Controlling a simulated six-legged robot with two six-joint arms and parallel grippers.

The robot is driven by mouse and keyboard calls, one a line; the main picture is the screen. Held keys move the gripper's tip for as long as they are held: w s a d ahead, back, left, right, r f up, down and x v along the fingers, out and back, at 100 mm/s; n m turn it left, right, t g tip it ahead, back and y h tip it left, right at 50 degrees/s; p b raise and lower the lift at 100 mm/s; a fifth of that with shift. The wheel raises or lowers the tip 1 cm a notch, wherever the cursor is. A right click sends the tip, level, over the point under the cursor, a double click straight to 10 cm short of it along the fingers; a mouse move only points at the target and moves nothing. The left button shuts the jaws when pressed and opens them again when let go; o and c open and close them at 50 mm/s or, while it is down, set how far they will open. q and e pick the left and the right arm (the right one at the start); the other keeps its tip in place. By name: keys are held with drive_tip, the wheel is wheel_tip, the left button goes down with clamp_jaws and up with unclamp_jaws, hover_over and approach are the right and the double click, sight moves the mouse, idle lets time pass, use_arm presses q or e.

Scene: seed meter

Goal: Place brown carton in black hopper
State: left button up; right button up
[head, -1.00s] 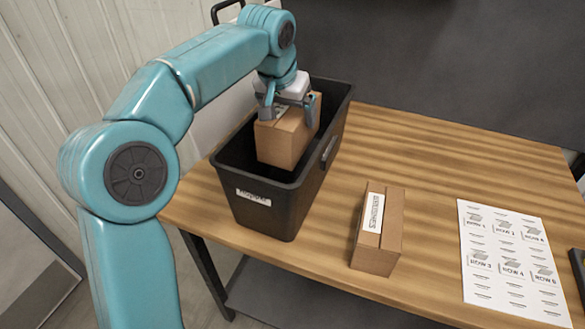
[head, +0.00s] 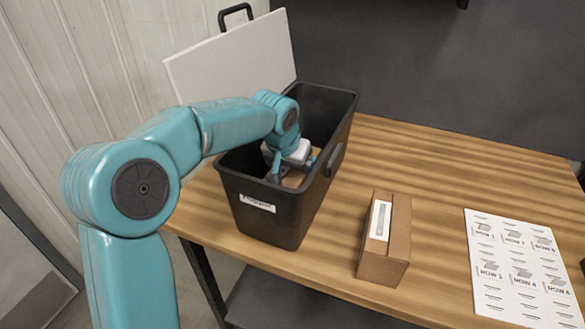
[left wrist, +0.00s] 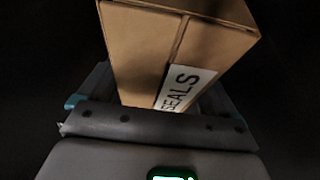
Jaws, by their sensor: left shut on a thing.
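A brown carton (head: 295,178) is down inside the black hopper (head: 262,222), mostly hidden by the hopper wall and my arm. My left gripper (head: 290,172) reaches into the hopper and is shut on this carton. In the left wrist view the carton (left wrist: 140,50) sits between the jaws, with a white label reading "SEALS"; dark surroundings fill the rest. Whether the carton touches the hopper floor is hidden. A second brown carton (head: 398,245) with a white label strip stands on the table to the right of the hopper. My right gripper is not in view.
The hopper stands at the left end of the wooden table (head: 440,160), with a white lid-like panel (head: 230,60) raised behind it. A printed sheet (head: 520,265) lies at right. Bare wood lies between the hopper and the sheet, around the second carton.

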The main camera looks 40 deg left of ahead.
use_arm(q)
drive_tip(key=shift+f, duration=0.1)
drive_tip(key=o, duration=1.1)
drive_tip(key=shift+w+f, duration=0.1)
drive_tip(key=shift+o, duration=0.2)
drive_tip(key=shift+r, duration=0.4)
drive_tip(key=shift+s+r, duration=0.2)
drive_tip(key=shift+r, duration=0.15)
drive_tip(key=p+v, duration=0.1)
drive_tip(key=v, duration=1)
drive_tip(key=shift+d, duration=0.1)
